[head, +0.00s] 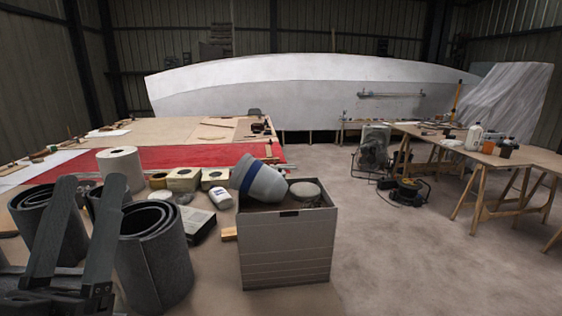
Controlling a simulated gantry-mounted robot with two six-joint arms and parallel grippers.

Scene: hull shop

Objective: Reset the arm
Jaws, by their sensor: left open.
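My left gripper (90,182) is at the lower left of the head view, its two dark fingers pointing up and spread apart. Nothing shows held between them. It is in front of dark grey rolls of material: one roll (165,262) stands just to its right, another (66,222) is partly hidden behind its left finger. From this one view I cannot tell whether the fingers touch the rolls. My right gripper is not in view.
A grey box (287,254) holds a tilted grey container with a blue band (258,180). A trestle table (530,157) is at right. The floor between is mostly clear.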

